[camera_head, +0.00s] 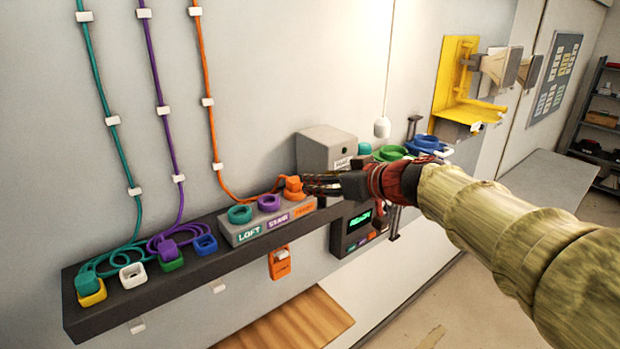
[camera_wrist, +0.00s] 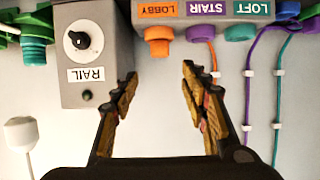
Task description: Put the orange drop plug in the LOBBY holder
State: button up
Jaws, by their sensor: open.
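The orange drop plug (camera_head: 293,186) sits at the LOBBY place of the grey holder block (camera_head: 240,236), at its right end, with its orange cord running up the wall. In the wrist view, which is upside down, the orange plug (camera_wrist: 158,38) shows beside the LOBBY label (camera_wrist: 158,9). My gripper (camera_head: 312,186) is just right of the plug in the head view. In the wrist view my gripper (camera_wrist: 158,85) is open, with nothing between its fingers, and the plug lies beyond the tips. How fully the plug is seated cannot be told.
The block also has teal LOFT (camera_head: 239,214) and purple STAIR (camera_head: 269,202) rings. Teal and purple cords with plugs lie on the dark shelf (camera_head: 130,302) at left. A grey RAIL box (camera_wrist: 90,55) stands beside the block. An orange unit (camera_head: 279,262) hangs below the shelf.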

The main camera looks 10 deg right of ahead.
jog(key=s+d+r+m+t+h, duration=0.3)
jog(key=d+r+t+h, duration=0.1)
jog(key=d+r, duration=0.25)
jog(key=s+d+f+m+g+h, duration=0.2)
jog(key=s+d+f+m+h, duration=0.3)
jog(key=s+d, duration=0.35)
jog(key=s+a+f+n+g+y, duration=0.1)
jog(key=s+a+f+g, duration=0.2)
jog(key=s+f, duration=0.6)
jog(key=s+a+f+g+y, duration=0.1)
jog(key=s+a+f+g, duration=0.2)
jog(key=s+f, duration=0.7)
jog(key=s+g, duration=0.1)
jog(key=s, duration=0.2)
jog(key=shift+a+n+g, duration=0.2)
jog(key=shift+n+g, duration=0.2)
jog(key=shift+f, duration=0.1)
